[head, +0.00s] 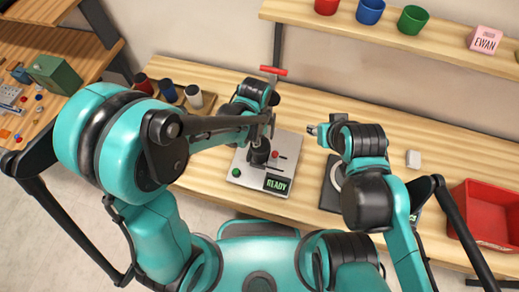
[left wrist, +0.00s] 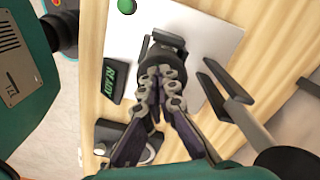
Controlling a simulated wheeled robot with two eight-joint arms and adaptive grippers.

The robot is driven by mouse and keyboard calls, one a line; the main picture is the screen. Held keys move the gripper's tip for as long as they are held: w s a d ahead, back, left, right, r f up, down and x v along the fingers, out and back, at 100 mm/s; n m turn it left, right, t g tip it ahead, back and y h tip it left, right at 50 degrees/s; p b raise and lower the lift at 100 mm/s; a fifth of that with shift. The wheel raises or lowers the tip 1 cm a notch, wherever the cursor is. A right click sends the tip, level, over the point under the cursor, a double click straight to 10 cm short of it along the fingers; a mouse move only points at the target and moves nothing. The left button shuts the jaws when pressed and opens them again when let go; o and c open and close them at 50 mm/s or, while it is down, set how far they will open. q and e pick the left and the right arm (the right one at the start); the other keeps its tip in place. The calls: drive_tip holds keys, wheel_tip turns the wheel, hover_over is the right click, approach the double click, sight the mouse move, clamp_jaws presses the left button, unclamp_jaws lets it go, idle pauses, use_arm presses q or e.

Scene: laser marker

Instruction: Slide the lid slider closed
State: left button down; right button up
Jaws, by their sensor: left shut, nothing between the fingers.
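The laser marker (head: 240,172) is a pale plate on the table in the head view, with a green button, a "READY" display and a small red knob (head: 275,154). My left gripper (head: 261,143) is over the middle of the plate, partly hidden by my own arm. In the left wrist view its fingers (left wrist: 162,72) are together and empty, close to a dark raised part (left wrist: 166,40) on the plate (left wrist: 205,35). I cannot tell whether they touch it. The lid slider cannot be clearly made out. My right gripper (head: 317,130) is right of the marker, clear of it; its jaws are too small to judge.
A dark device with a pale ring (head: 335,178) stands right of the marker. A red bin (head: 484,215) is at the far right. A red handle (head: 273,71) rises behind the marker. A shelf (head: 390,45) with cups spans the back.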

use_arm(q)
drive_tip(key=shift+f+b, duration=0.5)
drive_tip(key=shift+f, duration=0.15)
drive_tip(key=shift+w+d, duration=0.3)
drive_tip(key=shift+w, duration=0.55)
idle(1.2)
drive_tip(key=shift+r, duration=0.15)
wheel_tip(320, 180, up, 7)
drive_tip(key=p, duration=0.4)
drive_tip(key=shift+p, duration=0.4)
idle(0.4)
drive_tip(key=shift+a, duration=0.1)
idle(0.4)
